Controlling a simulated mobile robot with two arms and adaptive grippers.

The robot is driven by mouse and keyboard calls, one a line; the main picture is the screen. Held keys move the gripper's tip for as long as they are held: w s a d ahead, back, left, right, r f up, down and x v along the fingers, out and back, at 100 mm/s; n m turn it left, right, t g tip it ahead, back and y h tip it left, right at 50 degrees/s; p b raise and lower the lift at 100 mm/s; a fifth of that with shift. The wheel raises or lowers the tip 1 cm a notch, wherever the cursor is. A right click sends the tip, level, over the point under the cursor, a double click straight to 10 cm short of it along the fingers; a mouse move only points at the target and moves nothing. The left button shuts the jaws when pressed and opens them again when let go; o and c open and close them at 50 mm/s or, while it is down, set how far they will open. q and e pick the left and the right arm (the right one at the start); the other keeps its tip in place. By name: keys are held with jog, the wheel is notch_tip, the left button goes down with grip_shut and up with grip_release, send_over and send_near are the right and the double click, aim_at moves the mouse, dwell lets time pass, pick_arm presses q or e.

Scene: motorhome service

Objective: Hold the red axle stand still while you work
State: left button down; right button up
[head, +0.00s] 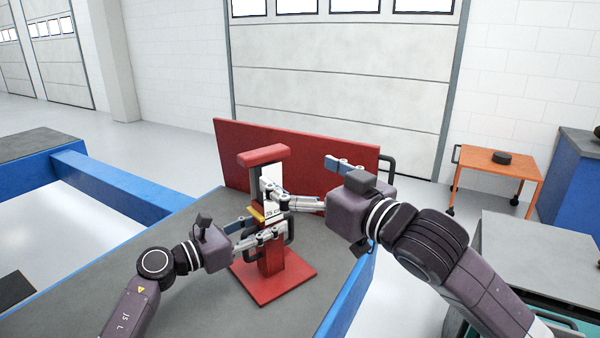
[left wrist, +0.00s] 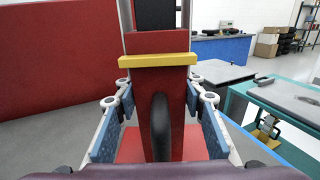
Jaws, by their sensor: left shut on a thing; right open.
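The red axle stand (head: 263,156) stands upright on its square base on the grey platform (head: 190,300). A yellow bar (left wrist: 158,60) crosses its post, and a black handle (left wrist: 160,125) sticks out below that. My left gripper (head: 268,228) is shut on the stand's lower post, with one finger on each side, as the left wrist view (left wrist: 158,118) also shows. My right gripper (head: 298,182) is open, to the right of the upper post. One of its fingers reaches close to the post; I cannot tell whether it touches.
A red upright panel (head: 330,150) stands behind the axle stand. Blue rails (head: 112,185) edge the platform. An orange trolley (head: 490,168) with a dark round item stands at the right, near a grey-topped bench (head: 520,245).

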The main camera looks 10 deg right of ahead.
pick_arm(q)
jog(key=shift+d+f, duration=0.1)
jog(key=shift+f, duration=0.05)
jog(key=c, duration=1.2)
grip_release()
